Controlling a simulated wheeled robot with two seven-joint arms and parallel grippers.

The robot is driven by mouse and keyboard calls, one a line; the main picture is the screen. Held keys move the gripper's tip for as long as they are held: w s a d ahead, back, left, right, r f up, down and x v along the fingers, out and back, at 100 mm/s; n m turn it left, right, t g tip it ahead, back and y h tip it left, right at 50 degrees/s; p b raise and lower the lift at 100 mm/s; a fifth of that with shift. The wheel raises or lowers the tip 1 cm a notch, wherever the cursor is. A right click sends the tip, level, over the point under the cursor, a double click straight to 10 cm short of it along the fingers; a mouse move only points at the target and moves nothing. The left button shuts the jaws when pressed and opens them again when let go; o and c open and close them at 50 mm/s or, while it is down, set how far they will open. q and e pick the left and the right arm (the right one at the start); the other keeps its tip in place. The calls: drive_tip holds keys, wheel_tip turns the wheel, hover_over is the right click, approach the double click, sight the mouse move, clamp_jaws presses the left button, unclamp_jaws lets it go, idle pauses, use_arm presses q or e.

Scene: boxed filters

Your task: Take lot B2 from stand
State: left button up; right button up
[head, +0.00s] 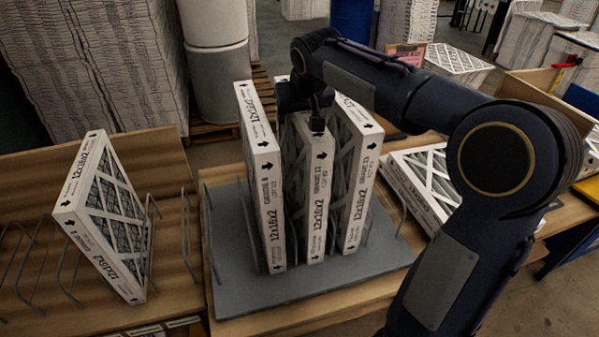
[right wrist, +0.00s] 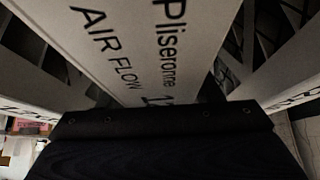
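Three boxed white filters marked 12x16x2 stand upright side by side on a grey stand (head: 250,294) with wire dividers: a left filter (head: 262,160), a middle filter (head: 317,200) and a right filter (head: 357,190). No lot mark B2 can be read. My right gripper (head: 316,122) is at the top of the middle filter, its dark tip against the upper front edge. In the right wrist view a filter's printed face (right wrist: 120,40), reading AIR FLOW, is very close. Whether the fingers are closed on it is hidden. My left gripper is not in view.
Another filter (head: 100,220) stands, leaning, in a wooden rack (head: 28,190) with wire dividers at the left. More filters (head: 425,178) lie flat at the right, beyond my right arm. Neighbouring filters leave little room around the middle one.

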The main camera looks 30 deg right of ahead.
clamp_jaws()
drive_tip(key=shift+r, duration=0.15)
